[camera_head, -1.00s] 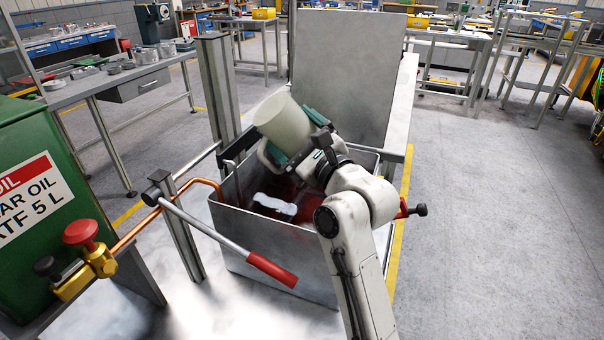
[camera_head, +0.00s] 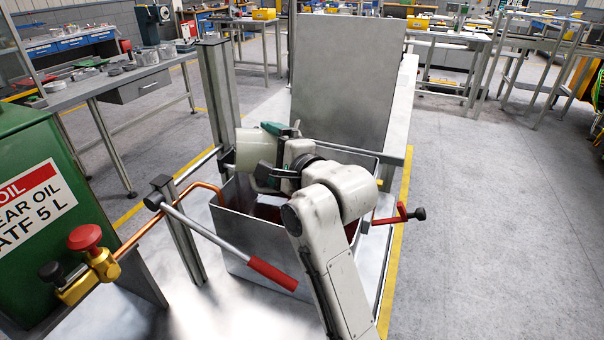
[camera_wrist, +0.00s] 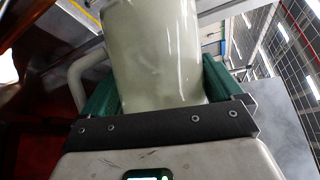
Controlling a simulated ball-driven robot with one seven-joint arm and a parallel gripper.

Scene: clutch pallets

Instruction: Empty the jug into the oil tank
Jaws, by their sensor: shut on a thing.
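The pale, translucent jug (camera_head: 248,150) is in my gripper (camera_head: 272,158), tilted over toward the left above the left rear part of the open metal tank (camera_head: 255,238). In the wrist view the jug (camera_wrist: 155,50) sits between the two green fingers, with its handle (camera_wrist: 78,75) at the left. My gripper (camera_wrist: 158,95) is shut on it. The jug's mouth and any liquid in it cannot be made out. Dark red shows inside the tank; my arm hides much of its opening.
The tank's lid (camera_head: 345,85) stands raised behind it. A red-handled lever (camera_head: 270,273) crosses the tank's front left. A red crank (camera_head: 400,213) sticks out at the right. A green oil container (camera_head: 40,200) with a valve (camera_head: 88,265) stands left. The floor at right is clear.

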